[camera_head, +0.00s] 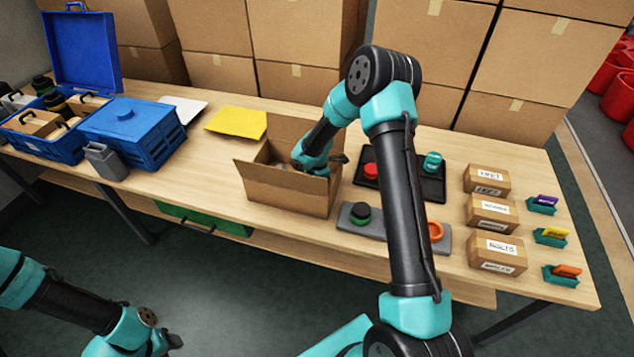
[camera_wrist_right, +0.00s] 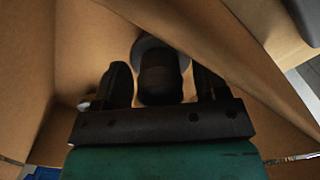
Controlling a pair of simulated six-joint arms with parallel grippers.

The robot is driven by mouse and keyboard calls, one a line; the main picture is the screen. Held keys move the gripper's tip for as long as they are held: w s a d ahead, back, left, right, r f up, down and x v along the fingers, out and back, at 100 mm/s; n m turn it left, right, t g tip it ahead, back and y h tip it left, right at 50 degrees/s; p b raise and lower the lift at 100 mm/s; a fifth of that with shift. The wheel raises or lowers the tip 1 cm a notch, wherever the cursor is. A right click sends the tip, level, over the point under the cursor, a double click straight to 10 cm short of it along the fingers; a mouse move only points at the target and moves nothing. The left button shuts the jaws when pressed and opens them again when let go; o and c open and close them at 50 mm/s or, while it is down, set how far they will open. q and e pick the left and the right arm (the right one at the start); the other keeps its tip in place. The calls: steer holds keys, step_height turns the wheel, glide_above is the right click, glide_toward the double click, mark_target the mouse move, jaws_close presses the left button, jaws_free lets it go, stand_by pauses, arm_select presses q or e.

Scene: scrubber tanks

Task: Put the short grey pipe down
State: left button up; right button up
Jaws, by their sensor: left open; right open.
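An open cardboard box (camera_head: 290,192) stands mid-table with its flaps up. My right arm reaches down into it, and in the head view its gripper is mostly hidden by the box and arm. In the right wrist view my right gripper (camera_wrist_right: 163,88) is open inside the box. A short dark cylinder with a grey round rim (camera_wrist_right: 160,72) lies between its fingers; it may be the short grey pipe, but shade hides its colour. I cannot tell whether the fingers touch it. My left gripper (camera_head: 172,342) is open at the lower left, away from the table.
Blue crates (camera_head: 132,130) fill the table's left end. A yellow sheet (camera_head: 236,122) lies behind the box. A black tray (camera_head: 400,182), a grey holder (camera_head: 354,222) and several labelled small boxes (camera_head: 493,216) stand to the right. Stacked cartons line the back.

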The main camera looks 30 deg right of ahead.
step_height(320, 180, up, 12)
steer(key=shift+r, duration=0.2)
stand_by(0.4)
stand_by(0.5)
